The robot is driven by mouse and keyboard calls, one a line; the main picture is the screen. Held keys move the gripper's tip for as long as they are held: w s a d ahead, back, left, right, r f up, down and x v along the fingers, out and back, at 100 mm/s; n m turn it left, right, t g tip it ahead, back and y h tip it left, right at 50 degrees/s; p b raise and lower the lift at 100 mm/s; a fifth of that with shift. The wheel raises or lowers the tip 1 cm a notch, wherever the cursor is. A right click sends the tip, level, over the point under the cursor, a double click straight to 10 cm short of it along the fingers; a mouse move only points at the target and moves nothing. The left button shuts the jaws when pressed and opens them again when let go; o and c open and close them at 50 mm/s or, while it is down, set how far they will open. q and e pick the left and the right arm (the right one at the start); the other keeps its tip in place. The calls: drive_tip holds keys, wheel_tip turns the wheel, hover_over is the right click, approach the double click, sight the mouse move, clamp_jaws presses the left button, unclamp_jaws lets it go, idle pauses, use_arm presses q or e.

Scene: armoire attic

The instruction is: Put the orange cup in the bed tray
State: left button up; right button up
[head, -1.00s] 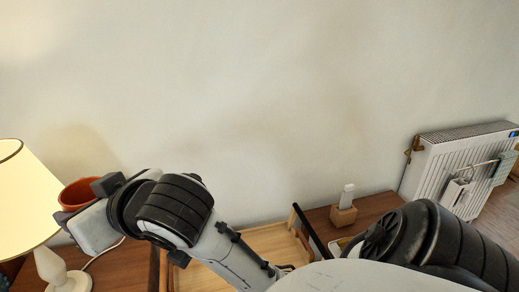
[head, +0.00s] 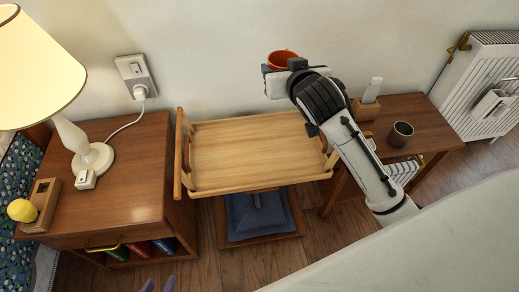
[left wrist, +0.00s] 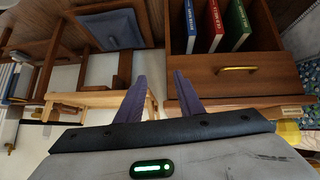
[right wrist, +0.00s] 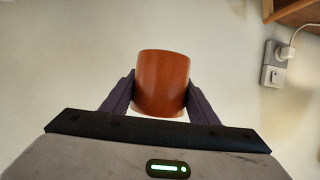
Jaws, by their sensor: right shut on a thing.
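The orange cup (head: 283,60) is held between the two fingers of my right gripper (head: 277,76), near the wall and above the back right part of the bed tray. In the right wrist view the cup (right wrist: 162,82) fills the space between the dark fingers (right wrist: 161,98). The bed tray (head: 245,155) is light wood with raised end rails and is empty. It sits between the nightstand and the side table. My left gripper (head: 158,286) shows only its fingertips at the bottom edge in the head view. In the left wrist view its fingers (left wrist: 160,95) are apart and empty.
A dark cup (head: 400,133) and a white bottle (head: 373,88) are on the side table (head: 425,115). A blue cushion (head: 258,215) lies below the tray.

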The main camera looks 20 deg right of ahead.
drive_tip(key=d+f+b, duration=0.1)
drive_tip(key=d+f, duration=0.1)
drive_tip(key=f, duration=0.6)
drive_tip(key=d+f+b, duration=0.1)
drive_tip(key=d+f, duration=0.2)
drive_tip(key=f, duration=0.6)
drive_tip(key=s+d+f+b, duration=0.1)
drive_tip(key=d+f+b, duration=0.1)
drive_tip(key=f, duration=0.6)
drive_tip(key=shift+d+f, duration=0.25)
drive_tip(key=shift+f, duration=0.5)
wheel_tip(320, 180, down, 2)
drive_tip(key=shift+f+b, duration=0.25)
drive_tip(key=shift+b, duration=0.65)
drive_tip(key=shift+f, duration=0.35)
drive_tip(key=shift+r, duration=0.15)
drive_tip(key=shift+f, duration=0.25)
drive_tip(key=o, duration=0.8)
drive_tip(key=shift+s, duration=0.1)
use_arm(q)
drive_tip(key=f, duration=0.2)
drive_tip(key=shift+d+f+n+t, duration=0.3)
drive_tip(key=shift+d+t, duration=0.05)
drive_tip(key=shift+t, duration=0.05)
use_arm(e)
drive_tip(key=o, duration=0.4)
use_arm(q)
drive_tip(key=shift+r, duration=0.1)
use_arm(e)
drive_tip(key=shift+r, duration=0.1)
